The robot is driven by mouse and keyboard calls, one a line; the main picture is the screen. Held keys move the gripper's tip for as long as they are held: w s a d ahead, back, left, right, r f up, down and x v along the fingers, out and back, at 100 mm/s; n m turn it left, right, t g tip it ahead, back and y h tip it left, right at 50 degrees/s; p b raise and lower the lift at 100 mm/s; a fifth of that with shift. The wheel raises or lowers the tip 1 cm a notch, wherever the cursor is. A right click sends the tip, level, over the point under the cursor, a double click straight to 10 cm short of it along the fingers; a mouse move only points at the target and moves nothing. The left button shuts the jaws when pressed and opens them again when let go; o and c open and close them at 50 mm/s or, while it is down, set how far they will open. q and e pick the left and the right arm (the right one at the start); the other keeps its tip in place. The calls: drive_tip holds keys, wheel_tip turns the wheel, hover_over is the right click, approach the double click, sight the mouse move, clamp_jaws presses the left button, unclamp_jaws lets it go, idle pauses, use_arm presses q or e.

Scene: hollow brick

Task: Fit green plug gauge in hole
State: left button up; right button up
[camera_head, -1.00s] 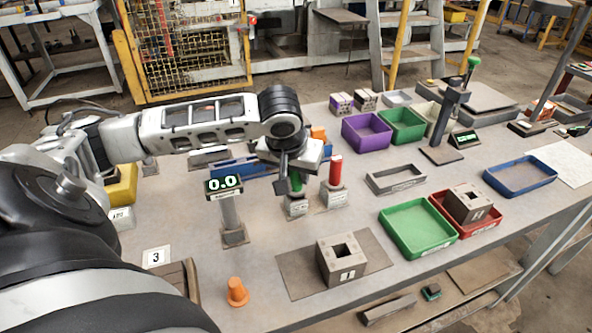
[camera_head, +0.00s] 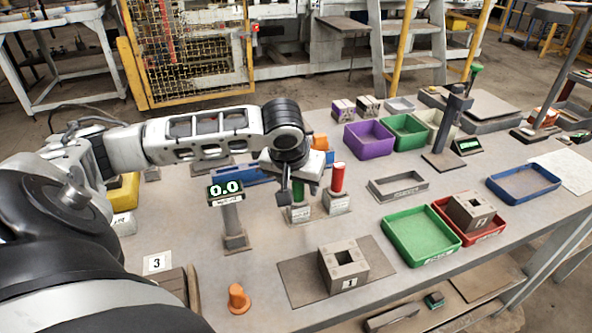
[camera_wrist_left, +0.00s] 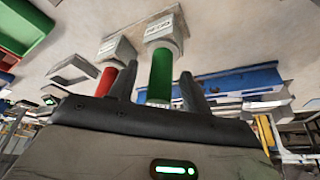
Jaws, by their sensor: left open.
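The green plug gauge (camera_head: 298,190) stands upright in a grey labelled holder (camera_head: 299,214), partly hidden behind my left gripper in the head view. My left gripper (camera_head: 292,190) is open above that holder. In the left wrist view the green plug (camera_wrist_left: 161,72) shows between the two spread fingers of the gripper (camera_wrist_left: 159,88); I cannot tell if either finger touches it. The grey hollow brick (camera_head: 343,267), marked 1, sits on a dark mat (camera_head: 300,284) with its square hole facing up. My right gripper is not in view.
A red plug gauge (camera_head: 338,178) stands in its holder close beside the green one. A post with a 0.0 display (camera_head: 226,192) stands just left of the gripper. An orange cone (camera_head: 238,298) is near the front edge. Green (camera_head: 408,260) and red (camera_head: 483,238) trays are at right.

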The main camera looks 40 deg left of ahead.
use_arm(q)
drive_tip(key=p+v, duration=0.1)
drive_tip(key=v, duration=1.5)
